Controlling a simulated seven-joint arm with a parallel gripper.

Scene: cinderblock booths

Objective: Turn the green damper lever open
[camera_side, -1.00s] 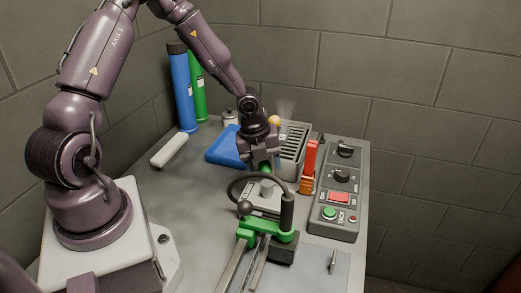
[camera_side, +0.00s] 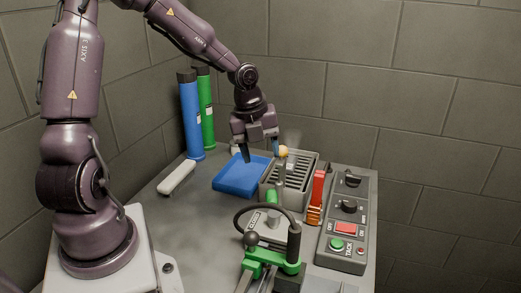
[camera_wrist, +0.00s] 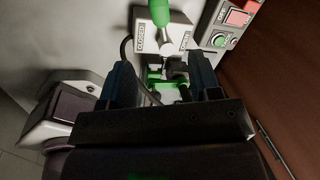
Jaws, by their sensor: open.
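The green damper lever (camera_side: 271,197) is on a light box (camera_side: 262,226) in the middle of the bench. In the wrist view its green grip (camera_wrist: 160,12) points to the top of the picture from a round metal hub, between two small labels on the box plate (camera_wrist: 145,20). My gripper (camera_side: 261,153) is open and empty, above and apart from the lever. In the wrist view the fingertips (camera_wrist: 161,68) stand apart, with the lever beyond them.
A green clamp fixture (camera_side: 270,261) with a black hose stands in front of the box. Blue and green cylinders stand at the back left.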

